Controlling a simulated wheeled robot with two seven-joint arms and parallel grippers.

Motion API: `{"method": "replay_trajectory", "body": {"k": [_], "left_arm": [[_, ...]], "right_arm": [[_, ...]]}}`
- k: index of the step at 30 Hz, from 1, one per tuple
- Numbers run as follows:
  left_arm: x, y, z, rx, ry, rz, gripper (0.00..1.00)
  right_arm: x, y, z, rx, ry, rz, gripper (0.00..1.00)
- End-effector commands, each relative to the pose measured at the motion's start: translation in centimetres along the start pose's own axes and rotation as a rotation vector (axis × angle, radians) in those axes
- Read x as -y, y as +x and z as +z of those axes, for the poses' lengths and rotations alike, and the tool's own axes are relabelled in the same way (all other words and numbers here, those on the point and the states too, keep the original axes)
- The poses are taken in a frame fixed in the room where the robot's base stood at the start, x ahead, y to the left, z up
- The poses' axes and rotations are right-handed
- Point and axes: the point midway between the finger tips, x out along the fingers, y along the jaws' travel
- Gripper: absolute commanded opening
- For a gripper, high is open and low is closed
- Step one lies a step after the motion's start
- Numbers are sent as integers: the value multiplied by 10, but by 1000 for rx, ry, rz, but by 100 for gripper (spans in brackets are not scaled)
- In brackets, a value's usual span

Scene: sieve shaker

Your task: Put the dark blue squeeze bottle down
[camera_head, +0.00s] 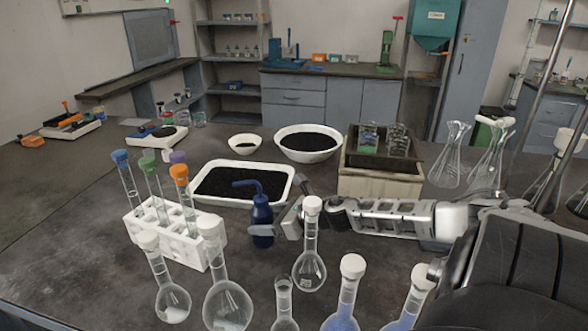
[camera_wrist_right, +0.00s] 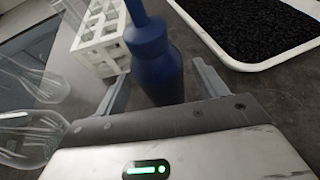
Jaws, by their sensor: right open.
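The dark blue squeeze bottle (camera_head: 262,222) stands upright on the dark table, between the white test tube rack and the stoppered flasks. Its bent spout points left in the head view. My right gripper (camera_head: 268,229) reaches in from the right at the height of the bottle's body. In the right wrist view the bottle (camera_wrist_right: 160,65) is between the two open fingers (camera_wrist_right: 165,85), with a visible gap at least on the left side. The bottle's base is hidden there by the gripper body. My left gripper is not in view.
A white test tube rack (camera_head: 190,247) with stoppered tubes stands left of the bottle. A white tray of black granules (camera_head: 289,193) lies behind it. Several glass flasks (camera_head: 309,268) stand close in front. A wooden box (camera_head: 381,185) is behind my right arm.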

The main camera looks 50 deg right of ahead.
Motion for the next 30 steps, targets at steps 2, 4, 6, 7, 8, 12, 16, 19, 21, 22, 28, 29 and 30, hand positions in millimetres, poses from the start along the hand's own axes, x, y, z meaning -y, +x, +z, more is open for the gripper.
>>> {"method": "replay_trajectory", "body": {"k": [2,4,6,7,8,12,16,19,21,22,28,29,30], "left_arm": [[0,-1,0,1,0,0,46],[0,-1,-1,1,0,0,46],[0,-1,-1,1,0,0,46],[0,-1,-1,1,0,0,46],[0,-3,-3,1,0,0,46],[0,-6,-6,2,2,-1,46],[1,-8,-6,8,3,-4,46],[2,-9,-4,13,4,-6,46],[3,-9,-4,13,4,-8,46],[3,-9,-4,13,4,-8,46],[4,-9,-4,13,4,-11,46],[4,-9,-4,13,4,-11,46],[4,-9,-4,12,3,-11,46]], "right_arm": [[0,-11,-3,-4,4,0,72],[0,-19,-3,-4,5,-1,72],[0,-28,-2,-5,2,0,72],[0,-31,-2,-5,0,1,72],[-1,-36,-1,-5,3,1,72],[-1,-54,-1,-3,5,1,72],[-1,-69,0,-2,4,1,72],[-1,-79,0,-1,4,0,72],[0,-84,0,0,3,-1,72],[0,-85,0,0,3,0,72],[0,-89,0,1,1,0,72],[0,-89,0,1,1,0,72],[0,-88,0,1,1,0,72]]}}
